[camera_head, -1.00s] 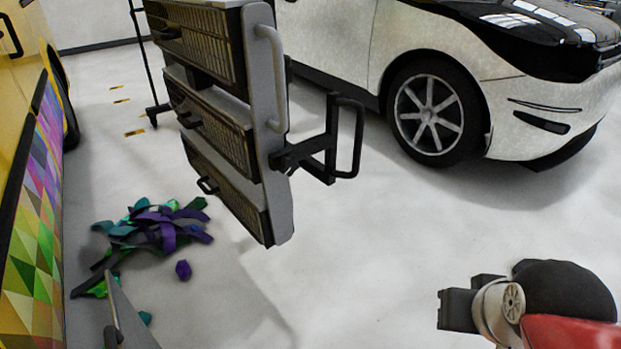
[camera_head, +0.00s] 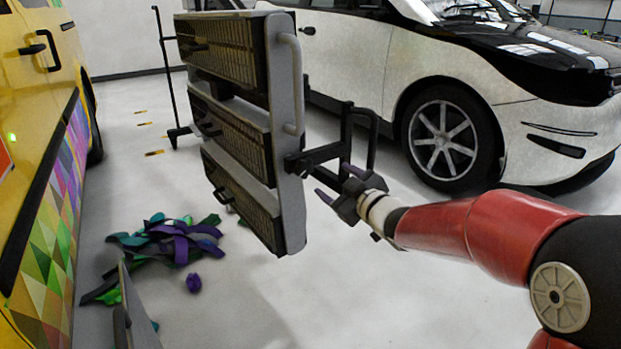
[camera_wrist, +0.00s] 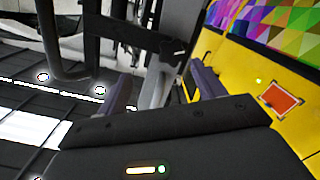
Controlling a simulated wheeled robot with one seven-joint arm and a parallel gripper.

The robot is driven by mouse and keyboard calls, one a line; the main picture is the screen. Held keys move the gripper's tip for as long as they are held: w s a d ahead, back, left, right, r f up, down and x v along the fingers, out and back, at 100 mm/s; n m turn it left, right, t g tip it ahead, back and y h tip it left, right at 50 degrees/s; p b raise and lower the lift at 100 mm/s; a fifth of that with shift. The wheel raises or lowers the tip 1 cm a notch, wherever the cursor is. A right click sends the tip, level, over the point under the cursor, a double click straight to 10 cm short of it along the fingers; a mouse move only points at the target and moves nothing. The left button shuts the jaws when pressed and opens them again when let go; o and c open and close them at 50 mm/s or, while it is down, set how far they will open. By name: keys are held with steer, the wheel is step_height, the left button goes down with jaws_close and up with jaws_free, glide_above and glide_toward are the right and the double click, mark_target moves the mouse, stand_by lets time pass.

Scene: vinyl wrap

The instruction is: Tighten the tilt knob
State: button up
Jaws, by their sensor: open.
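The three-panel lamp head (camera_head: 290,150) stands tilted in the middle of the head view. A black bracket (camera_head: 318,155) with a looped handle (camera_head: 372,140) joins its right side. I cannot clearly make out the tilt knob; a small dark part (camera_wrist: 172,48) on the bracket in the wrist view may be it. My gripper (camera_head: 333,182) is open, just in front of and below the bracket, its fingers pointing toward the lamp. In the wrist view my gripper (camera_wrist: 164,88) has its fingers apart, with a grey bar (camera_wrist: 157,78) showing between them. Contact cannot be told.
A yellow van (camera_head: 45,80) with a coloured pattern stands at the left. A white and black car (camera_head: 350,50) is behind the bracket. Purple and green scraps (camera_head: 170,240) lie on the floor.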

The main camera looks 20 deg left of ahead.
mark_target(306, 170)
steer(key=shift+n+g+y, duration=0.4)
steer(key=shift+n+y, duration=0.1)
steer(key=shift+y, duration=0.2)
steer(key=x, duration=0.6)
steer(key=s+x, duration=0.1)
steer(key=x, duration=0.2)
steer(key=shift+a+f, duration=0.3)
steer(key=shift+a, duration=0.2)
steer(key=c, duration=1)
